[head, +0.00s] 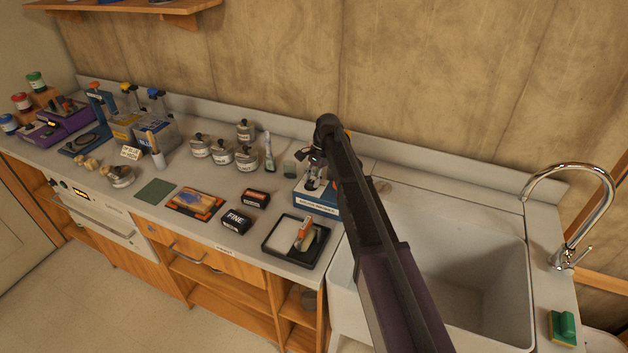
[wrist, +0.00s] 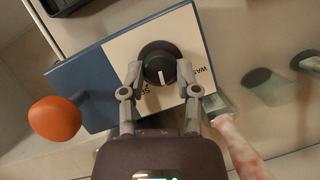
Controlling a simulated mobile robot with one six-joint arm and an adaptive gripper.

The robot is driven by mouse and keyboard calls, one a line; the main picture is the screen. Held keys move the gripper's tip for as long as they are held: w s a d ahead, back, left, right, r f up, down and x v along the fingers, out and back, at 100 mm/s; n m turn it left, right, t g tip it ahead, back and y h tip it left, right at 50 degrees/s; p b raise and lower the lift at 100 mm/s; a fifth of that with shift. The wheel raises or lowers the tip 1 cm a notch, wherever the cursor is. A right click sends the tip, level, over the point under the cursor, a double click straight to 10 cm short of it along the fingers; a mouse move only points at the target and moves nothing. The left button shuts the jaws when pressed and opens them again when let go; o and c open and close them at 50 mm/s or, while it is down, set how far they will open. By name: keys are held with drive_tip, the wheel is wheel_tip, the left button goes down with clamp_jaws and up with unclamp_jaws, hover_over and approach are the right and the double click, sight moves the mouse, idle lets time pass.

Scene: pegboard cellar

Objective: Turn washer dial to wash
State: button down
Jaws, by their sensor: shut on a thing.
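The washer is a blue box with a cream top panel (wrist: 120,45). In the head view the washer (head: 316,207) stands at the counter's right end, partly behind my arm. Its dial (wrist: 157,58) is a round black knob with a white mark pointing down in the wrist view, towards my gripper. The word WASH (wrist: 204,74) is printed right of the dial; another label below it is partly hidden by my left finger. My gripper (wrist: 160,76) is shut on the dial, one finger on each side. It also shows in the head view (head: 317,178).
A black tray (head: 270,254) sits in front of the washer. The sink (head: 470,265) is to the right.

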drive_tip(key=n, duration=0.2)
drive_tip(key=n+h, duration=0.1)
drive_tip(key=n, duration=0.1)
drive_tip(key=n+g+h, duration=0.1)
drive_tip(key=n, duration=0.1)
drive_tip(key=shift+s+a, duration=0.1)
drive_tip(key=shift+a, duration=0.15)
drive_tip(key=n+h, duration=0.1)
drive_tip(key=n, duration=0.2)
drive_tip(key=n+h, duration=0.2)
drive_tip(key=n, duration=0.2)
drive_tip(key=shift+a, duration=0.1)
drive_tip(key=shift+c, duration=1.7)
unclamp_jaws()
drive_tip(key=shift+r, duration=0.1)
